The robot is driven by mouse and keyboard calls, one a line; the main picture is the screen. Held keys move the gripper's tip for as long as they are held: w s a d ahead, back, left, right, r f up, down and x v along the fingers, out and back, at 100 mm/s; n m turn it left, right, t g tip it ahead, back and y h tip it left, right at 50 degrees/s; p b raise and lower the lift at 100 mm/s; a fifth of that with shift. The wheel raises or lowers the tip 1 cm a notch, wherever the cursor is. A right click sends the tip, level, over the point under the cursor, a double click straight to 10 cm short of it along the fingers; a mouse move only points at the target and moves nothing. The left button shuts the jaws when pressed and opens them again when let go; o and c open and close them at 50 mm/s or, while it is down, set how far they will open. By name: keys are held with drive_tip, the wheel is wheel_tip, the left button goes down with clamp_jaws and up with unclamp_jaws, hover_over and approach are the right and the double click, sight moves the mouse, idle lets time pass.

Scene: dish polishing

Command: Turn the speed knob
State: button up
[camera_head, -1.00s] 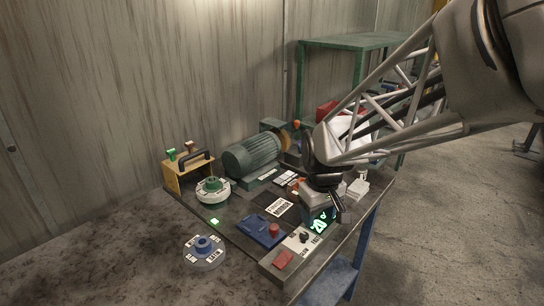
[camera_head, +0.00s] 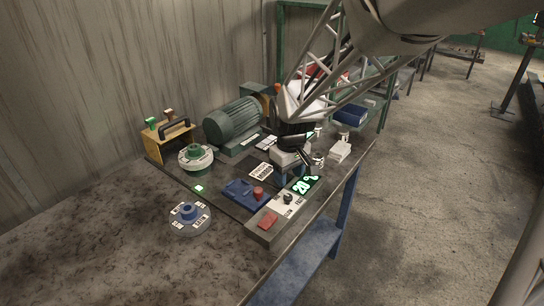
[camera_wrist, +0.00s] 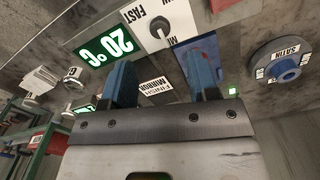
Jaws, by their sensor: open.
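The speed knob (camera_head: 288,198) is a small dark knob on a light plate of the control box (camera_head: 262,234). In the wrist view the knob (camera_wrist: 160,27) sits beyond my fingertips, next to a label reading FAST. A green lit display (camera_head: 305,185) beside it reads 20 with a degree mark. My gripper (camera_head: 290,178) hangs just behind the knob and display, apart from the knob. In the wrist view its two blue fingers (camera_wrist: 158,72) are spread wide with nothing between them.
A red switch (camera_head: 268,222) sits at the box's near end. A blue tray with a red knob (camera_head: 258,193) lies to the left. A grey disc (camera_head: 190,219) lies on the table, with a green motor (camera_head: 233,122) behind. White blocks (camera_head: 340,150) stand to the right.

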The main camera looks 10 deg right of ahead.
sight(288, 196)
drive_tip(key=shift+f, duration=3.85)
drive_tip(key=c, duration=0.9)
drive_tip(key=shift+m, duration=0.3)
drive_tip(key=m, duration=0.5)
drive_tip(key=shift+m, duration=0.4)
drive_tip(key=m, duration=0.5)
drive_tip(key=shift+m, duration=0.3)
